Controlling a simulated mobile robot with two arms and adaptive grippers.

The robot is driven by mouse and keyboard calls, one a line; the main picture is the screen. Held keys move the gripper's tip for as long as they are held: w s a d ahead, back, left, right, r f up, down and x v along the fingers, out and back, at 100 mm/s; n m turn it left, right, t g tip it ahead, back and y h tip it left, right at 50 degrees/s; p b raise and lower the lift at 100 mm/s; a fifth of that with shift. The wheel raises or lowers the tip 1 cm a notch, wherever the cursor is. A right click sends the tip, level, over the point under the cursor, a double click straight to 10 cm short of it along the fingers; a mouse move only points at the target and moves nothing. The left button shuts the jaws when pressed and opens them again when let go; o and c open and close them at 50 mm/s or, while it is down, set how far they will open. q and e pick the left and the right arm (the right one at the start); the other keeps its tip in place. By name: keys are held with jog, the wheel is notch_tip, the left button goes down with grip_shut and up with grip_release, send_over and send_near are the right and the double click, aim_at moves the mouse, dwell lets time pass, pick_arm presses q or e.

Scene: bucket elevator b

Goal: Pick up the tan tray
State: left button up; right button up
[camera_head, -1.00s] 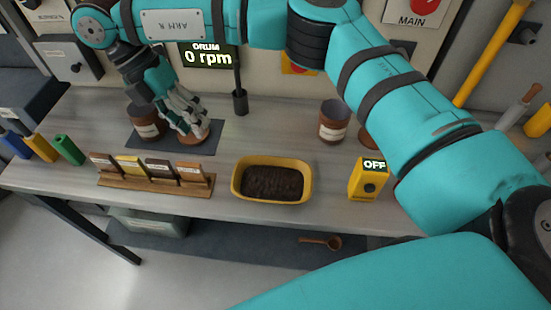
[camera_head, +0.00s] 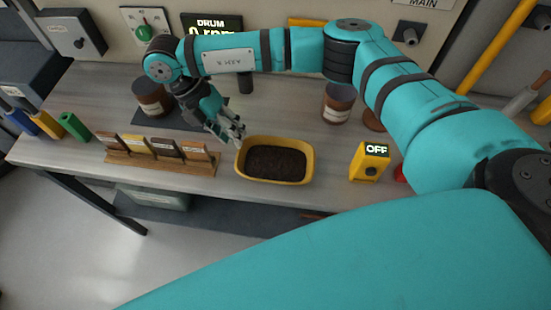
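The tan tray (camera_head: 271,180) is a yellowish, rounded rectangular tray filled with dark, soil-like material. It sits level on the bench in the middle of the head view. My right gripper (camera_head: 238,136) hangs just above the tray's back left corner. Its fingers look parted, with nothing seen between them. I cannot tell whether a fingertip touches the rim. My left gripper is not in view.
A wooden rack (camera_head: 160,162) of labelled cards stands just left of the tray. A yellow OFF box (camera_head: 369,162) stands to its right. Brown jars (camera_head: 337,103) (camera_head: 152,98) stand behind. Bare bench lies between tray and OFF box.

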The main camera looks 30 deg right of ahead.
aim_at(241, 149)
jog(key=p+x, duration=0.2)
jog(key=x, duration=0.2)
jog(key=shift+d+f, duration=0.15)
jog(key=shift+f, duration=0.05)
jog(key=shift+s+f, duration=0.1)
jog(key=shift+f, duration=0.1)
grip_shut()
